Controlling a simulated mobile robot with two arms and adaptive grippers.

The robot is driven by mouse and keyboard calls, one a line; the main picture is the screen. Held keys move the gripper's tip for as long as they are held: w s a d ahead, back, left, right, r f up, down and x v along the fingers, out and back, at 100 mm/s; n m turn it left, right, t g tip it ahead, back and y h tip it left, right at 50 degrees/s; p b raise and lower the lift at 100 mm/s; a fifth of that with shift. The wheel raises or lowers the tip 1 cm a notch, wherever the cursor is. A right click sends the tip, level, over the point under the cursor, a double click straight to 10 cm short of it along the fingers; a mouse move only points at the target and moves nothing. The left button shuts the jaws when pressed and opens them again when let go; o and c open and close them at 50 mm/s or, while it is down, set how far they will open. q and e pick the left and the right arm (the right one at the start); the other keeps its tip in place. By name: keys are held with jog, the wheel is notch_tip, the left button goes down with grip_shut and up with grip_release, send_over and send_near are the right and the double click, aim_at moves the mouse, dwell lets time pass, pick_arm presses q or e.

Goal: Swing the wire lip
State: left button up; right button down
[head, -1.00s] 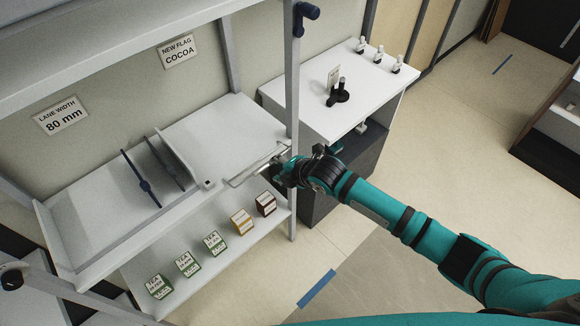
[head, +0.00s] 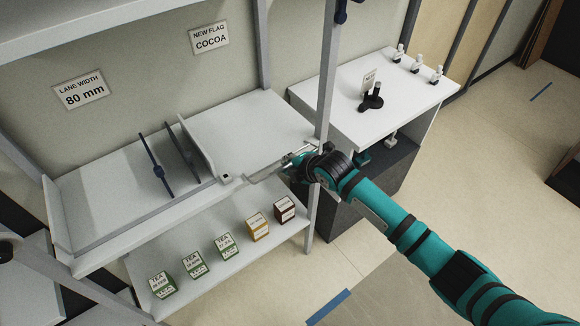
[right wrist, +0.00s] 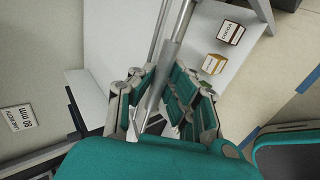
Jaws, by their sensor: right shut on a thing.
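The wire lip (head: 266,174) is a thin pale wire frame at the front right of the upper shelf (head: 245,130). In the head view it sticks out past the shelf's front edge, and its right end runs into my right gripper (head: 300,157). The right wrist view shows my right gripper (right wrist: 160,98) with its ribbed fingers closed around a grey metal bar (right wrist: 167,62), which looks like part of the wire lip. My left gripper is not in view.
An upright shelf post (head: 326,95) stands close beside my right gripper. Dividers (head: 196,148) stand on the upper shelf. Several boxes, including a cocoa box (head: 284,208) and tea boxes (head: 194,264), stand on the lower shelf. A white counter (head: 405,105) is behind to the right.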

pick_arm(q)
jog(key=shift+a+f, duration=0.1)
pick_arm(e)
jog(key=shift+f, duration=0.15)
pick_arm(q)
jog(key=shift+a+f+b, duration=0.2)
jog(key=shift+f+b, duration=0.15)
jog(key=shift+b, duration=0.05)
pick_arm(e)
jog(key=shift+s+d+f, duration=0.15)
jog(key=shift+s+f, duration=0.05)
jog(key=shift+f, duration=0.75)
jog(key=shift+f, duration=0.15)
jog(key=c, duration=1.3)
grip_release()
jog(key=shift+s+d, duration=0.1)
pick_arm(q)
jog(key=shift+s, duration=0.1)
pick_arm(e)
jog(key=shift+r, duration=0.2)
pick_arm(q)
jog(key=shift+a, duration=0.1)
pick_arm(e)
jog(key=shift+r, duration=0.1)
